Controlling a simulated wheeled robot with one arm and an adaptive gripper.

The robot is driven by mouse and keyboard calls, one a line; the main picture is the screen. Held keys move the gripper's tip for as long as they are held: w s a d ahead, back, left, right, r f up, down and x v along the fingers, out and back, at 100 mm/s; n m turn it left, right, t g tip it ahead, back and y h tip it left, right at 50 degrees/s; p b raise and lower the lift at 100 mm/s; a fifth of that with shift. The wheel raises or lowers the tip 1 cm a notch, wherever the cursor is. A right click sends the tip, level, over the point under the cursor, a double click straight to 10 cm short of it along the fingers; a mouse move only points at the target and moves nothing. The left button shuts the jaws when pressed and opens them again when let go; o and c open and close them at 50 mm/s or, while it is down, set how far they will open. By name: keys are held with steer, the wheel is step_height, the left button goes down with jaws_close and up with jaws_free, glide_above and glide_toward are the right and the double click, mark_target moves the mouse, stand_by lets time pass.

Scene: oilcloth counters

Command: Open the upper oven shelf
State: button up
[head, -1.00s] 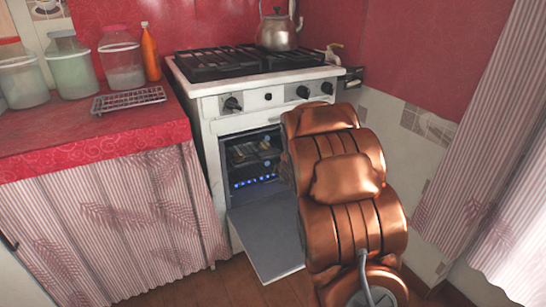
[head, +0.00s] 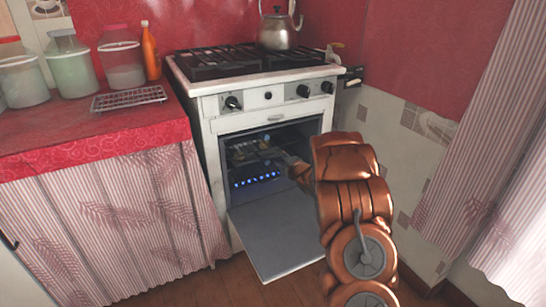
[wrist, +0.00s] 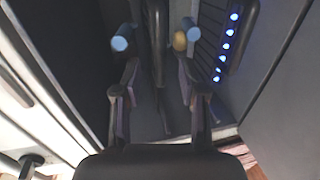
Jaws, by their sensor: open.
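The white oven (head: 215,150) stands in the head view with its door (head: 275,245) folded down and its cavity exposed. The upper oven shelf (head: 246,160) is a dark rack inside the cavity, above a row of blue lights; small things on it are too dim to make out. My gripper (wrist: 152,40) is open in the wrist view, its two fingers apart with a dark bar running between them. I cannot tell whether they touch it. In the head view my gripper (head: 286,158) reaches into the right part of the oven opening, partly hidden by my arm.
A stove top (head: 245,58) with a kettle (head: 277,30) sits above the oven. On the left, a red counter (head: 90,135) holds jars (head: 75,70), an orange bottle (head: 150,52) and a wire rack (head: 128,99). A striped curtain (head: 470,130) hangs at right.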

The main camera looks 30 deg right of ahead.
mark_target(273, 155)
steer(key=shift+b+x, duration=0.65)
steer(key=shift+x, duration=2.4)
steer(key=shift+c, duration=0.2)
steer(key=shift+f, duration=0.1)
jaws_close()
